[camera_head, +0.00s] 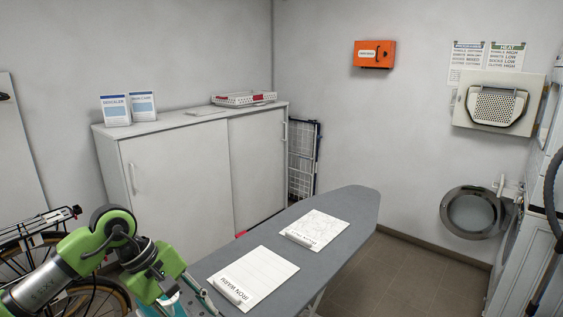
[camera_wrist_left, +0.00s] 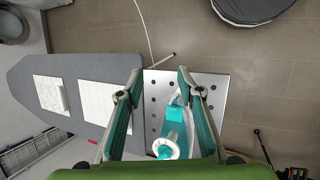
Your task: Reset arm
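My left arm enters the head view from the lower left, and its gripper (camera_head: 185,293) is beside the near end of the ironing board (camera_head: 335,227). In the left wrist view, the two fingers of this gripper (camera_wrist_left: 160,74) are spread wide apart. A teal and white iron (camera_wrist_left: 175,114) shows between and beyond them, on a perforated metal plate (camera_wrist_left: 215,88) at the end of the board. The fingers do not visibly close on the iron. A bit of teal also shows behind the gripper in the head view. My right gripper is not in view.
Two white sheets lie on the board, one marked IRON WARM (camera_head: 253,277). A white cabinet (camera_head: 180,175) stands behind, with a bicycle (camera_head: 45,260) at left. A round machine door (camera_head: 472,212) hangs open at right. Tiled floor (camera_head: 400,275) is clear beside the board.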

